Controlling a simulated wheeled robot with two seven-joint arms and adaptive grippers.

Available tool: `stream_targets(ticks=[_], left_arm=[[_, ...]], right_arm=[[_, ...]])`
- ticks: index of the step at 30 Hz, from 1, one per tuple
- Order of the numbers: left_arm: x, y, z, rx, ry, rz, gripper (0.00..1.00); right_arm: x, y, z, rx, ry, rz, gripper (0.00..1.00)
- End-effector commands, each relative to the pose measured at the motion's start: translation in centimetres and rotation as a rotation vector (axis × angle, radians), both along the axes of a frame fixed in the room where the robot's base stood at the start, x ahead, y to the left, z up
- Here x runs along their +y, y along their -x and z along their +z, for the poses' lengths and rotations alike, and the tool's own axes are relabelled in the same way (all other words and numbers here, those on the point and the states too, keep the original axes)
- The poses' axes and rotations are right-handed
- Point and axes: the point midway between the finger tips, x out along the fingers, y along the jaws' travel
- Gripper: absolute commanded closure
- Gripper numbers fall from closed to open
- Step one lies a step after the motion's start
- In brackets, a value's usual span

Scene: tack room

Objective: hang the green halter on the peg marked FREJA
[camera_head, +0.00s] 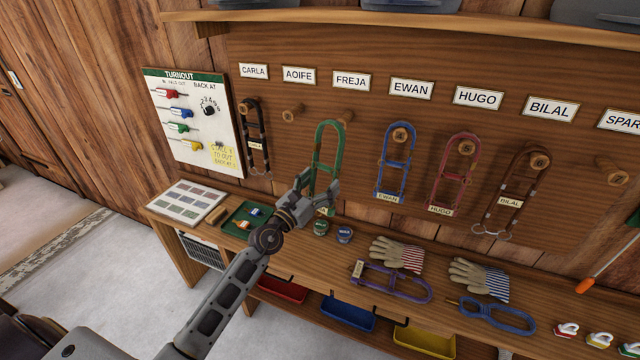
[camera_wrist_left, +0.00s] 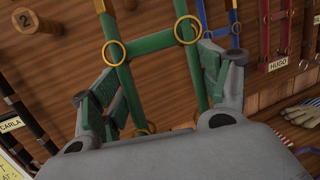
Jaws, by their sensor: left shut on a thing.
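The green halter (camera_head: 328,152) hangs upright in front of the peg board, below the FREJA sign (camera_head: 351,81). My left gripper (camera_head: 318,194) is shut on its lower part. In the left wrist view, the halter's green straps and brass rings (camera_wrist_left: 150,45) rise between the fingers of my left gripper (camera_wrist_left: 158,85). The FREJA peg (camera_head: 346,117) shows beside the right edge of the halter's top loop. I cannot tell whether the loop is around the peg or only in front of it. My right gripper is not in view.
The AOIFE peg (camera_head: 293,113) is bare. A black halter (camera_head: 256,140) hangs to the left; a blue halter (camera_head: 394,165) and a red halter (camera_head: 455,178) hang to the right. Gloves (camera_head: 398,254), tins and a purple halter (camera_head: 392,283) lie on the bench below.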

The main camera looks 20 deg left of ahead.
Motion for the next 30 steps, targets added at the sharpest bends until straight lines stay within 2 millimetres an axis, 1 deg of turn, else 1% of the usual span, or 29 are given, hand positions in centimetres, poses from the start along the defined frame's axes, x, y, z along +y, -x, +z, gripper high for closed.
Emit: stream_targets(ticks=[8,30], left_arm=[[0.0,-0.6,0.0,-0.002,0.002,0.0,0.59],[-0.1,-3.3,-0.2,-0.003,0.001,0.0,0.59]], right_arm=[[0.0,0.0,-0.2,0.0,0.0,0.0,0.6],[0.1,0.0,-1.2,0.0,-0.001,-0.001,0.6]])
